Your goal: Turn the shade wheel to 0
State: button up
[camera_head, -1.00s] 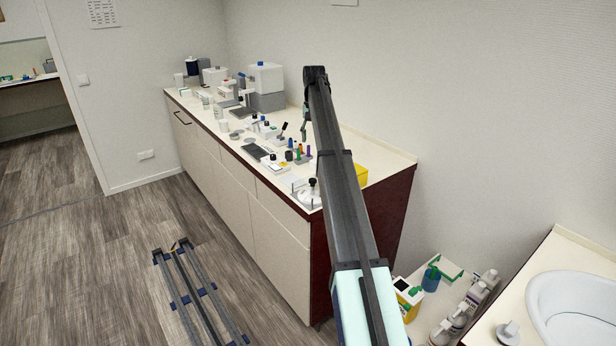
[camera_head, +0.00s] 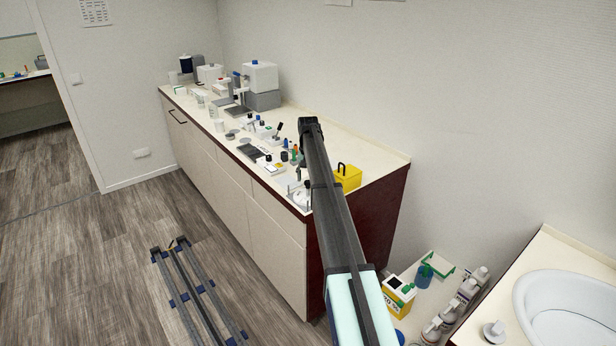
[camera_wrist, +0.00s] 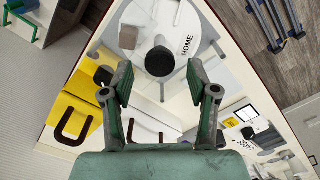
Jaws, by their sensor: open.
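A white disc printed HOME (camera_wrist: 190,38) with a round black knob (camera_wrist: 159,62) shows at the top middle of the wrist view; it looks like the shade wheel. No 0 mark can be read on it. My gripper (camera_wrist: 158,82) is open and empty, with one finger on each side of the picture just below the knob. The knob lies between and slightly beyond the fingertips; I cannot tell the height gap. In the head view the white disc (camera_head: 298,195) is at the counter's near end, partly behind my arm, and my gripper's fingers are hidden.
A yellow box (camera_wrist: 72,118) with a dark handle stands beside the wheel; it also shows in the head view (camera_head: 348,178). A white item with a dark handle (camera_wrist: 146,134) lies near it. Several small instruments crowd the counter (camera_head: 365,160) farther along.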

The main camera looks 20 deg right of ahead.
jog(key=shift+f, duration=0.6)
grip_shut()
jog(key=shift+n+b, duration=0.4)
jog(key=shift+n, duration=0.3)
jog(key=shift+f+n+b, duration=0.1)
jog(key=shift+n+b, duration=0.3)
jog(key=shift+n, duration=0.2)
jog(key=shift+n+b, duration=0.9)
jog(key=shift+n, duration=0.8)
jog(key=shift+n+b, duration=1)
jog(key=shift+n, duration=2.1)
